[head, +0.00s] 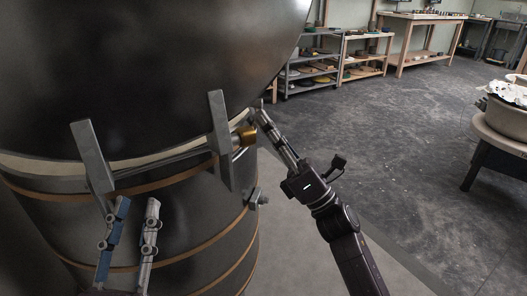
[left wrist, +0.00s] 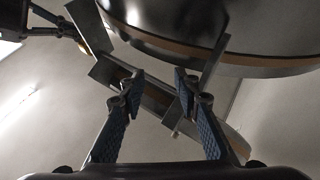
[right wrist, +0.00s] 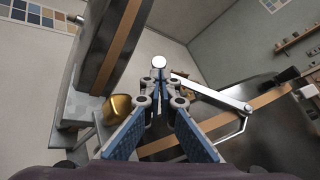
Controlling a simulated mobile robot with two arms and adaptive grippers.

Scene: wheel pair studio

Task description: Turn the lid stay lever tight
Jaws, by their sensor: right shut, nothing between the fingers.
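A large dark round kiln (head: 200,215) fills the left of the head view, with a lid (head: 150,70) above it. Grey flat stay plates (head: 219,130) stand across the rim, with a brass hub (head: 244,135) on one. The brass hub also shows left of my right fingers in the right wrist view (right wrist: 118,108). A pale bar with a round end, seemingly the lever (right wrist: 215,92), lies just beyond those fingertips; contact is unclear. My right gripper (head: 259,107) is shut and empty beside the hub. My left gripper (head: 138,203) is open below the left stay plate (head: 92,155).
A small metal latch (head: 257,198) sticks out from the kiln's side below the hub. Shelves (head: 312,68) and a workbench (head: 418,35) stand at the back. A round table (head: 500,139) with a bowl (head: 508,116) is at the right. The floor between is clear.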

